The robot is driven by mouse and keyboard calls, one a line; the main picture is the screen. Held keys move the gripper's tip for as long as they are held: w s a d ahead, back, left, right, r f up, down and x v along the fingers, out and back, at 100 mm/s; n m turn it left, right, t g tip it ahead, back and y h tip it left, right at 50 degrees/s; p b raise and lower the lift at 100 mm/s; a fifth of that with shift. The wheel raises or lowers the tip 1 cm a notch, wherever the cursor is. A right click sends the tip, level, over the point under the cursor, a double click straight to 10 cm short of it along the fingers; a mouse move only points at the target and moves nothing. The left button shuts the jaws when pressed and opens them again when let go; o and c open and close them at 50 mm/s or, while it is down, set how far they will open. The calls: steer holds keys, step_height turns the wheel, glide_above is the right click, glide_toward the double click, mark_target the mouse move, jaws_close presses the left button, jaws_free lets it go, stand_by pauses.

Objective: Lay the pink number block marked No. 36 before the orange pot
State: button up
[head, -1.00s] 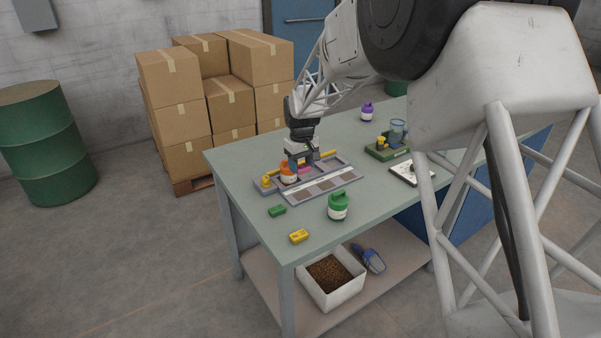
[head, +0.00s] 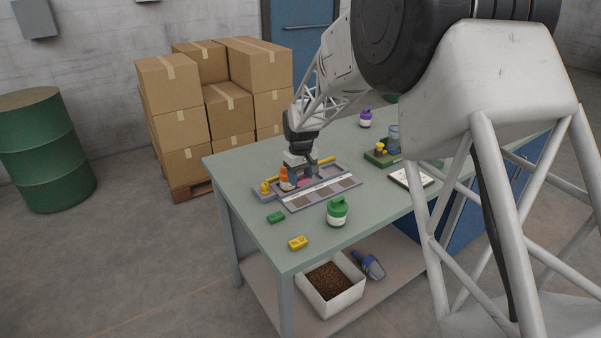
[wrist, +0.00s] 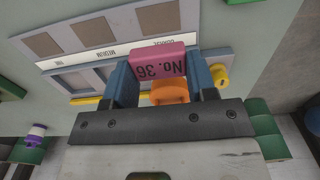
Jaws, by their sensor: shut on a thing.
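My gripper (head: 299,177) is over the grey rack (head: 345,170) on the table. It is shut on the pink number block (wrist: 158,58), whose face reads No. 36 upside down in the wrist view. The block (head: 305,183) shows only partly in the head view. The orange pot (head: 285,179) stands at the rack's left end, close beside my gripper. In the wrist view the orange pot (wrist: 170,92) shows between the fingers, partly hidden by the block and gripper. I cannot tell whether the block touches the rack.
A strip with brown squares (head: 325,193) lies along the rack's front. A green pot (head: 337,212), a green block (head: 275,217) and a yellow block (head: 297,243) stand nearer the front edge. A purple pot (head: 365,119) and a green tray (head: 378,158) are farther back. Clear table lies between them.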

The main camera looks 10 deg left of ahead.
mark_target(300, 201)
steer(key=shift+f, duration=3.1)
steer(key=shift+f, duration=0.7)
stand_by(0.6)
steer(key=o, duration=1.3)
steer(key=shift+r, duration=0.15)
steer(key=shift+r, duration=3.85)
